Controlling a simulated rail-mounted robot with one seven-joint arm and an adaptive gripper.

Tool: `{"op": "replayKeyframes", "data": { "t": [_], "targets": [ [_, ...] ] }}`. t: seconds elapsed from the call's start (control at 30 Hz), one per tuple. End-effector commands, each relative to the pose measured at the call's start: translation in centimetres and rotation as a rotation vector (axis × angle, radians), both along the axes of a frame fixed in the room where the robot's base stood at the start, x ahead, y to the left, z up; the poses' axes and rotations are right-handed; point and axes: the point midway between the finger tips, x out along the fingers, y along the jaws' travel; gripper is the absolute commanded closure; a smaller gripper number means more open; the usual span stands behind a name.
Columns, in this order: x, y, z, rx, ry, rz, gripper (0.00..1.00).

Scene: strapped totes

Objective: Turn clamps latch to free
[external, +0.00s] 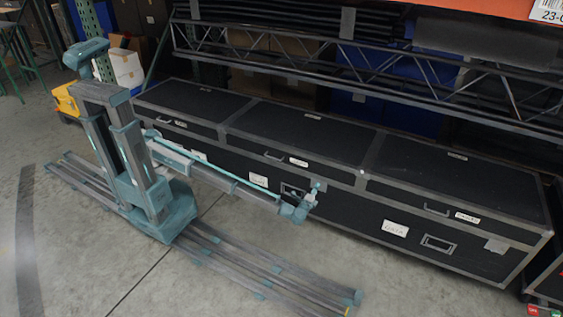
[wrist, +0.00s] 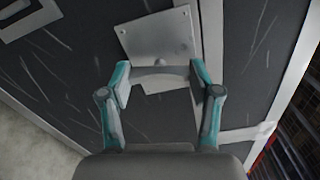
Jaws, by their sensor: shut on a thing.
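The clamp latch is a pale metal plate (wrist: 158,38) on the dark case front, seen in the wrist view. A grey latch piece (wrist: 160,77) crosses its lower part, between my fingers. My gripper (wrist: 159,80) is shut on this latch piece, with one teal fingertip at each end. In the external view my gripper (external: 316,190) is at the front of the long black case (external: 345,208), around its middle. The latch is largely hidden there by my gripper. The wrist view shows the plate tilted; I cannot tell how far the latch has turned.
The case has several lids with metal edging and handles. A similar metal plate (external: 496,245) is on its right front. A recessed handle (wrist: 28,14) is left of the latch in the wrist view. Metal trusses (external: 350,50) lie behind. The floor (external: 440,290) in front is clear.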

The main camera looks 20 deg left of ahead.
Motion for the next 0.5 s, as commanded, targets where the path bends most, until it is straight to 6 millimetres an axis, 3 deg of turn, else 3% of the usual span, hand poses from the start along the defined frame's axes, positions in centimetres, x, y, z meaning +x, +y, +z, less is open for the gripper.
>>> {"op": "replayKeyframes", "data": {
  "t": [0.5],
  "targets": [
    [-0.07, 0.03, -0.11, -0.239, 0.014, 0.0, 0.72]
  ]
}}
